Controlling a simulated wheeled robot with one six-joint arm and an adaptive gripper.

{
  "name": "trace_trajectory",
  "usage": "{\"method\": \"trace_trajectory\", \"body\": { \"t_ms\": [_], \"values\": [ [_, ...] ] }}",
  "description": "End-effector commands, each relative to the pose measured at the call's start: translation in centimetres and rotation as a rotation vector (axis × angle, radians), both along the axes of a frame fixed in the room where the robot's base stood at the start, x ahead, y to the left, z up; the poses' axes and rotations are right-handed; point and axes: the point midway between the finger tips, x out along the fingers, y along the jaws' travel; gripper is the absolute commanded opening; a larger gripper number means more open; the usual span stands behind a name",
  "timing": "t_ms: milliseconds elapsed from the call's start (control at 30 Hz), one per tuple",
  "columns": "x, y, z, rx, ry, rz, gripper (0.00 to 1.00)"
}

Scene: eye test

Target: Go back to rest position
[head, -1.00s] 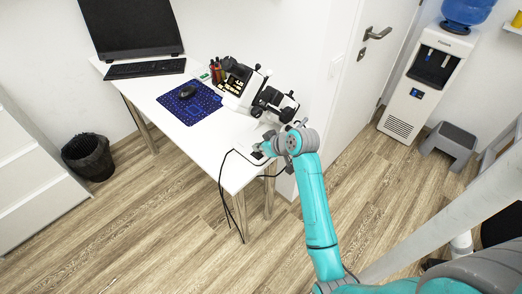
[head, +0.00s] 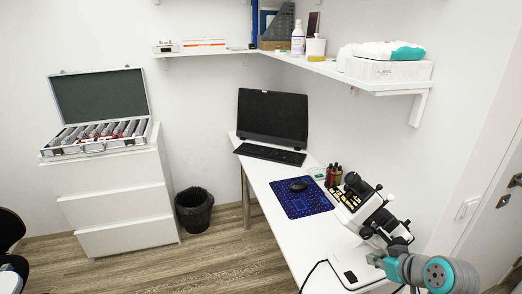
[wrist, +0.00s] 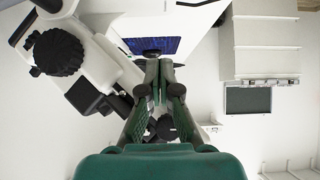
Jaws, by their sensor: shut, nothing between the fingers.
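My gripper (head: 374,260) is at the lower right of the head view, low beside the white base of a black-and-white optical instrument (head: 372,215) on the desk. In the wrist view my gripper (wrist: 159,66) points away from the camera, its dark fingers shut with nothing held. The instrument (wrist: 80,60) fills the upper left of that view, close beside the fingers. I cannot tell whether the gripper touches it. Most of my arm is outside the head view.
The white desk (head: 285,245) carries a monitor (head: 272,117), keyboard (head: 270,153), blue mat (head: 312,205) and mouse (head: 299,186). A bin (head: 194,212) stands beside a drawer cabinet (head: 115,205) bearing an open case (head: 100,148). A loaded shelf (head: 335,72) hangs above.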

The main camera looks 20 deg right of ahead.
Motion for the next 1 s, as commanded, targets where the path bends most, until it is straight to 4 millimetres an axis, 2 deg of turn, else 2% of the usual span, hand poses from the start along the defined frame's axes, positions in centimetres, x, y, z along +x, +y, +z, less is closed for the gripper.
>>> {"method": "trace_trajectory", "body": {
  "t_ms": [167, 467, 700, 1000],
  "values": [
    [-0.3, 1.3, -1.6, 0.012, -0.008, -0.013, 0.0],
    [-3.2, 7.4, -8.1, 0.048, -0.067, -0.099, 0.0],
    [-7.6, 12.1, -11.9, 0.055, -0.118, -0.155, 0.0],
    [-14.8, 16.9, -14.2, 0.04, -0.187, -0.191, 0.0]
  ]
}}
